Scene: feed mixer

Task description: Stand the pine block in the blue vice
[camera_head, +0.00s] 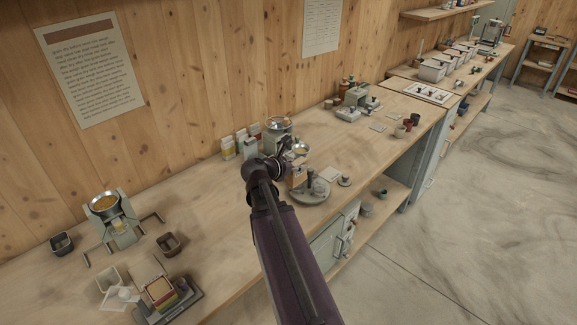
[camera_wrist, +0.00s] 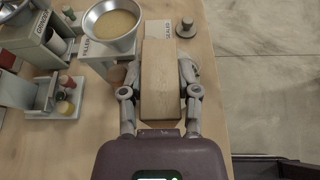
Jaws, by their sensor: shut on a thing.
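The pine block (camera_wrist: 160,80) is a pale tan wooden block seen lengthwise in the wrist view. My gripper (camera_wrist: 160,98) is shut on it, with one finger against each long side. The block appears to be held above the bench, and its far end reaches toward a pale card. In the head view my arm covers part of this area, and the gripper end is small and dark. I cannot make out a blue vice for certain in either view.
A metal bowl of tan feed (camera_wrist: 112,24) on a grey stand is close left of the block. A round grey knob-topped piece (camera_wrist: 186,28) stands beyond it. A rack of small jars (camera_wrist: 58,98) is farther left. Open floor (camera_wrist: 270,80) lies past the bench edge at right.

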